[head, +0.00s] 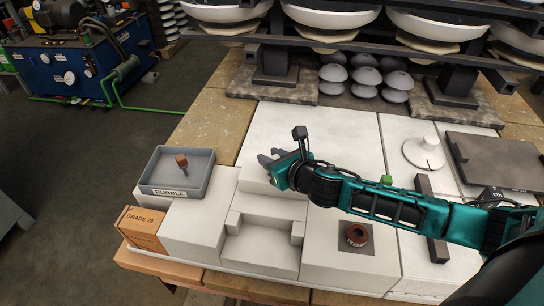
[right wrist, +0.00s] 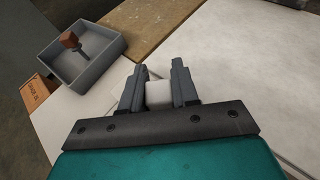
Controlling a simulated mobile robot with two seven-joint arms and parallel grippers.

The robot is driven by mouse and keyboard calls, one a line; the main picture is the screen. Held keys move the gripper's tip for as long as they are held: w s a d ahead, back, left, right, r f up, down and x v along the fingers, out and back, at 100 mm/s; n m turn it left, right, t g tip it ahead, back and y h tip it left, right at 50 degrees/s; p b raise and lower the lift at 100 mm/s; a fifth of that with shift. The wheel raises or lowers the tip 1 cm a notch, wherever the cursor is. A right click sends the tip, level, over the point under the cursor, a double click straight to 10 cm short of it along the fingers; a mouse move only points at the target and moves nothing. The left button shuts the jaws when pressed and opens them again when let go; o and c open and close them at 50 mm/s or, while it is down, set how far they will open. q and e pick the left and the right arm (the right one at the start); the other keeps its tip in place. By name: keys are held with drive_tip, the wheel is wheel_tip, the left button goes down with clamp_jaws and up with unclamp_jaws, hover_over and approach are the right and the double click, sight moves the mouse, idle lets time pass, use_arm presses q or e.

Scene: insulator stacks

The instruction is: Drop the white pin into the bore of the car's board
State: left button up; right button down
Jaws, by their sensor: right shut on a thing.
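My right gripper (head: 266,164) reaches in from the right over the white blocks, left of the table's middle. In the right wrist view the right gripper (right wrist: 158,85) is shut on a white piece (right wrist: 159,94), seen end-on between its two fingers. It looks like the white pin, but its length is hidden. In the head view I cannot make the pin out. No board with a clear bore can be told for sure. A brown ring (head: 357,234) with a dark centre sits on a grey square plate (head: 343,246) at the front. My left gripper is not in view.
A grey tray (head: 148,185) marked RUBBLE holds a brown-topped piece (head: 182,161), left of the gripper. A GRADE 25 box (head: 141,229) stands at the front left. A white cone (head: 424,153) and a dark slab (head: 495,160) lie right. Insulator racks stand behind.

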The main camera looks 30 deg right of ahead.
drive_tip(key=shift+f+b, duration=0.75)
drive_tip(key=shift+f, duration=0.45)
drive_tip(key=c, duration=1.2)
unclamp_jaws()
drive_tip(key=o, duration=0.4)
drive_tip(key=shift+s, duration=0.1)
drive_tip(key=shift+f, duration=0.1)
drive_tip(key=p+v, duration=0.1)
drive_tip(key=v, duration=1.2)
